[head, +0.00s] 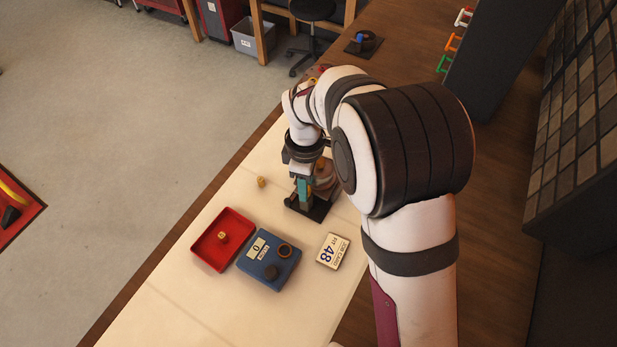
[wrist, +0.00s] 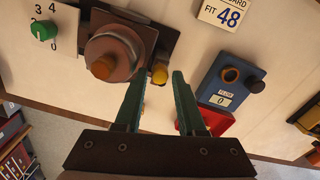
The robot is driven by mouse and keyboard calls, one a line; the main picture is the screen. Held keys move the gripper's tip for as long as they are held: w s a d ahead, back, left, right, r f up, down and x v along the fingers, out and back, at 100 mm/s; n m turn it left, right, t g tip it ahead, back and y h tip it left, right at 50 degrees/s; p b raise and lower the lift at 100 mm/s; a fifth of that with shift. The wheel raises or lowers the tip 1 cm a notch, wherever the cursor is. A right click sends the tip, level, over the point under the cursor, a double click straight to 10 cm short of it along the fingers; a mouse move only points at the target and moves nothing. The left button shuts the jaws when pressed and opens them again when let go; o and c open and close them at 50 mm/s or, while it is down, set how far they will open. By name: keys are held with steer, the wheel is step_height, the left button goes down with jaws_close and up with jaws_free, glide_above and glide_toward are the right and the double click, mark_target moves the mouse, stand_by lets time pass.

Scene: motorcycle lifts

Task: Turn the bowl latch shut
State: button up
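A copper-brown bowl-shaped housing (wrist: 115,48) sits on a dark base plate (wrist: 168,42) in the wrist view. An orange-brown round knob (wrist: 103,67) shows at the bowl's near edge, and a yellow knob (wrist: 160,74) stands by the plate's corner. I cannot tell for sure which part is the latch. My gripper (wrist: 159,76) is open, its teal fingers apart, with the yellow knob between the fingertips in the picture; contact cannot be told. In the head view my gripper (head: 303,190) points down over the plate (head: 320,211), and the arm partly hides the bowl (head: 325,176).
A red tray (head: 200,252), a blue box with a dial display (head: 262,273) and a "48" card (head: 332,251) lie nearby. A small brass piece (head: 262,182) stands on the pale mat. A green knob (wrist: 44,30) on a numbered plate is left of the bowl.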

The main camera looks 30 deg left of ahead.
steer(key=shift+f, duration=0.4)
jaws_close()
